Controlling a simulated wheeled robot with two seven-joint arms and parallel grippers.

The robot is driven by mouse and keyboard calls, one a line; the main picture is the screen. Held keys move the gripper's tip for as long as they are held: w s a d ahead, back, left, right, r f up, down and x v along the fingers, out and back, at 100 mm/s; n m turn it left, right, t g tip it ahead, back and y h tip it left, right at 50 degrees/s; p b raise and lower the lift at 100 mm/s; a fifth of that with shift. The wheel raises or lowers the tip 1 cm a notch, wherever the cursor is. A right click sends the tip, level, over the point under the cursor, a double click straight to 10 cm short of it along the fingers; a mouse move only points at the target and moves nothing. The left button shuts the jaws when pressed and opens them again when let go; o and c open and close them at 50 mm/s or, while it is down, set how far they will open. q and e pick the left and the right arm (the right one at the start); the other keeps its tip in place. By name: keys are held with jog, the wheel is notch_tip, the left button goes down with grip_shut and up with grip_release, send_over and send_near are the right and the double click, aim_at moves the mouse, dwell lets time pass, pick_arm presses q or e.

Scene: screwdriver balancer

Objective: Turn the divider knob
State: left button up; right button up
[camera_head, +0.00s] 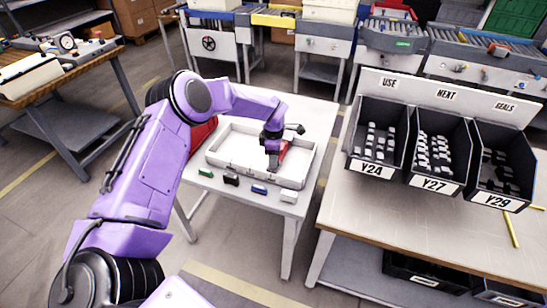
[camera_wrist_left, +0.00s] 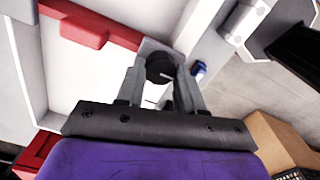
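A white tray (camera_head: 226,168) with low walls lies on the small white table. A red divider (camera_wrist_left: 88,30) crosses it; a bit of red (camera_head: 283,149) shows beside my gripper in the head view. A dark round knob (camera_wrist_left: 160,68) sits on a grey block at the divider's end by the tray wall. My left gripper (camera_head: 273,160) reaches down over the tray's right part. In the left wrist view its two fingers (camera_wrist_left: 160,78) stand apart, one on each side of the knob. Whether they press on it I cannot tell. My right gripper is out of view.
Small green (camera_head: 205,172), black (camera_head: 231,180), blue (camera_head: 259,189) and white (camera_head: 289,196) blocks line the table's front edge. A red case (camera_head: 203,130) stands left of the tray. Bins Y24 (camera_head: 371,170), Y27 and Y29 stand on the bench at right. A floor gap separates table and bench.

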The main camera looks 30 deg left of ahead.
pick_arm(q)
jog(key=shift+s+f, duration=0.1)
jog(key=shift+f, duration=0.05)
jog(key=shift+d+f+n+b, duration=0.15)
jog(key=shift+n+b, duration=0.25)
jog(key=shift+b, duration=0.4)
jog(key=n+b, duration=0.4)
jog(key=shift+f, duration=0.15)
jog(key=n+b, duration=0.4)
jog(key=shift+n, duration=0.4)
jog(key=n+b, duration=0.4)
jog(key=n, duration=0.1)
jog(key=n+b, duration=0.3)
jog(key=n, duration=0.1)
jog(key=shift+n+b, duration=0.8)
jog(key=shift+n, duration=0.4)
jog(key=shift+r, duration=0.2)
